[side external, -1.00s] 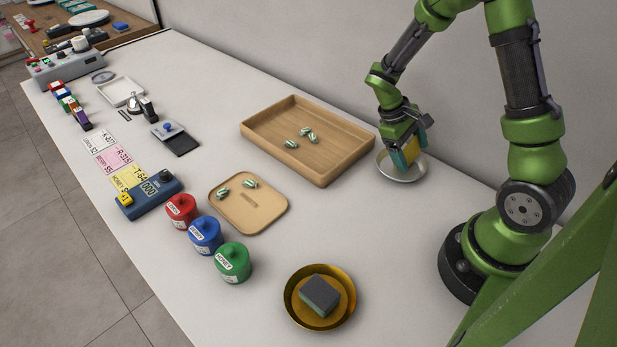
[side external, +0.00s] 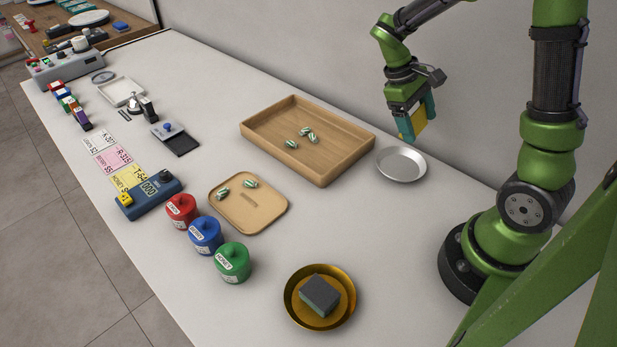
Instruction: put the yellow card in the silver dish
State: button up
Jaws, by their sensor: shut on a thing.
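My gripper (side external: 414,128) is raised above the silver dish (side external: 401,177), near the wall, and its teal fingers are shut on a yellow piece (side external: 412,128). The piece is small and partly covered by the fingers, so I cannot tell for sure whether it is a card. It is clear of the dish, which lies below it and looks empty. A yellow card (side external: 124,180) with black print lies flat at the left of the counter. It is below a pink card (side external: 112,158) and partly hidden by a blue device (side external: 150,195).
A wooden tray (side external: 262,135) with striped candies stands left of the dish. A smaller tan tray (side external: 270,217) also holds candies. Red, blue and green jars (side external: 232,262) stand at front left. A gold bowl (side external: 345,285) holds a dark block. The counter between bowl and dish is clear.

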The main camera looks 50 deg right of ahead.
jog(key=a+y, duration=0.3)
jog(key=a, duration=0.1)
send_over(396, 175)
jog(key=shift+n, duration=0.3)
notch_tip(396, 175, down, 8)
jog(key=shift+r, duration=0.1)
jog(key=shift+f, duration=0.35)
jog(key=o, duration=1)
